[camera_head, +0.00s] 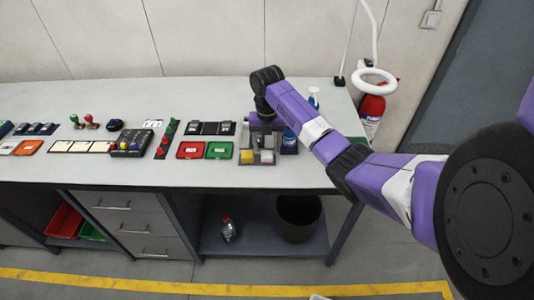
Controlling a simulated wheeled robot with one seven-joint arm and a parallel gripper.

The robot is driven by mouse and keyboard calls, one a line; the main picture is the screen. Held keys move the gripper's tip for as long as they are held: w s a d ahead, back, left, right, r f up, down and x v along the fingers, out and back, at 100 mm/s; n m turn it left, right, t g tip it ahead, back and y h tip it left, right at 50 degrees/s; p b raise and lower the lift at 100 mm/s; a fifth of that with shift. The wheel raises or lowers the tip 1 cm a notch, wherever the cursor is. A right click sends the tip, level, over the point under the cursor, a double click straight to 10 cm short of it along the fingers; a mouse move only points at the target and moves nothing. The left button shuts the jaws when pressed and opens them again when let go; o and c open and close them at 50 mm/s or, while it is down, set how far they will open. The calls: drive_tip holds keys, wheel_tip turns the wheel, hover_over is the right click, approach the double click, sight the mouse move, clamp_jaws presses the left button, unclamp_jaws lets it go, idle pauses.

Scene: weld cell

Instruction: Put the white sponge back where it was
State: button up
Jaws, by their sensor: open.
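A small whitish block that looks like the white sponge (267,157) is on the grey bench, near the front edge and right of the green tray. A yellow block (247,156) sits just left of it. My gripper (262,144) points down over the bench, right behind or above these two blocks, and is open. Its fingers are small and partly lost against the dark things there. I cannot tell whether they touch the white sponge, or whether it lies on the bench or on a holder.
A red tray (191,150) and a green tray (220,150) lie left of the blocks. Tools and boxes fill the left of the bench (90,175). A dark bin (299,218) stands below.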

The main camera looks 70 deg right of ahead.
sight(267, 154)
wheel_tip(267, 154, up, 8)
drive_tip(key=w+a+f+m+t, duration=0.1)
drive_tip(key=w+a+f, duration=0.25)
drive_tip(key=a, duration=0.25)
drive_tip(key=w+a+f+m+t+y, duration=0.1)
drive_tip(key=w+a+f+t, duration=0.1)
drive_tip(key=w+a+f, duration=0.3)
drive_tip(key=w+a+f+m+t, duration=0.1)
drive_tip(key=w+a, duration=0.1)
drive_tip(key=a, duration=0.5)
drive_tip(key=a+f+m+t, duration=0.2)
drive_tip(key=a+m, duration=0.2)
drive_tip(key=a, duration=0.6)
drive_tip(key=a+f+m+t, duration=0.3)
drive_tip(key=a+m, duration=0.1)
drive_tip(key=a, duration=0.6)
drive_tip(key=s+a+r+m+t, duration=0.1)
drive_tip(key=s+a+m, duration=0.2)
drive_tip(key=s, duration=0.3)
drive_tip(key=s+a+r+m+t+h, duration=0.1)
drive_tip(key=s+a+m, duration=0.1)
drive_tip(key=s, duration=0.4)
drive_tip(key=s+a+r+m+t, duration=0.1)
drive_tip(key=s+a+m, duration=0.2)
drive_tip(key=s, duration=0.3)
drive_tip(key=s+d+r+m+t, duration=0.3)
drive_tip(key=s+r, duration=1.2)
drive_tip(key=shift+d+r, duration=0.2)
